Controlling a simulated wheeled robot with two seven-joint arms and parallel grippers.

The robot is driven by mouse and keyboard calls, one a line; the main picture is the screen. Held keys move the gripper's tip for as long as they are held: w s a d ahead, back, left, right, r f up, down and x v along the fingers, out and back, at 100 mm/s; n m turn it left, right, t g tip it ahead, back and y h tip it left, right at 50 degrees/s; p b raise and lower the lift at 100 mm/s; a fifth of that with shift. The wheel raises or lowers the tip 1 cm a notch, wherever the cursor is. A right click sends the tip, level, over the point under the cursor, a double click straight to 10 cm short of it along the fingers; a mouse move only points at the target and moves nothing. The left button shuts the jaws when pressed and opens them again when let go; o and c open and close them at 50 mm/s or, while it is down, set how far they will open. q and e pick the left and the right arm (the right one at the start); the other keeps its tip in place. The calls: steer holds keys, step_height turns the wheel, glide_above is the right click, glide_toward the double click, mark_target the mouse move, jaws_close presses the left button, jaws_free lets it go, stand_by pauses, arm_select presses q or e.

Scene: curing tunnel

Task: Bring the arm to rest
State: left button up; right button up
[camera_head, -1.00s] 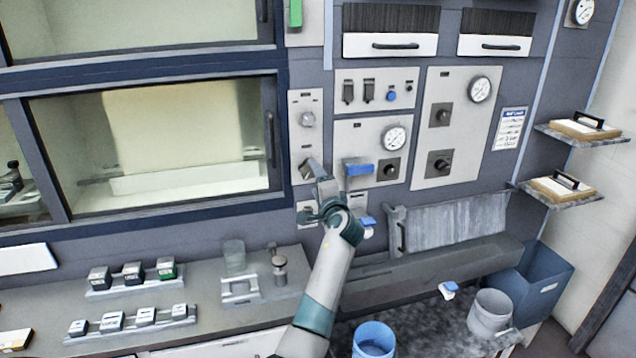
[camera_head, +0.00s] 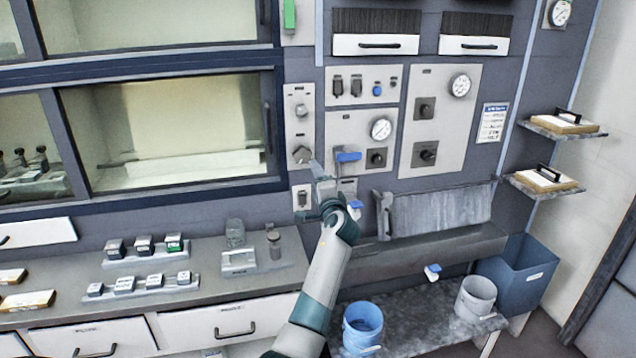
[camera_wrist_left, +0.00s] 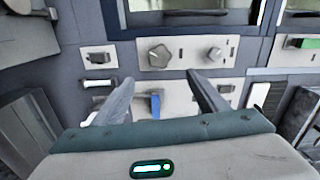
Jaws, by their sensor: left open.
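My left gripper (camera_head: 326,190) is in front of the control panels at the middle of the head view, its arm coming up from the bottom. In the left wrist view its two fingers (camera_wrist_left: 155,88) are spread apart with nothing between them. Beyond them is a panel with a star-shaped knob (camera_wrist_left: 159,54) and a round knob (camera_wrist_left: 214,54). A blue lever (camera_wrist_left: 155,106) shows between the fingers, farther back; whether it is near them in depth I cannot tell. In the head view a blue handle (camera_head: 347,156) is just above and right of the gripper. My right gripper is not in view.
A glass-fronted cabinet (camera_head: 180,188) is at the left. Below it a counter (camera_head: 215,293) carries small labelled blocks (camera_head: 144,244). Two shelves (camera_head: 545,190) jut out at the right.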

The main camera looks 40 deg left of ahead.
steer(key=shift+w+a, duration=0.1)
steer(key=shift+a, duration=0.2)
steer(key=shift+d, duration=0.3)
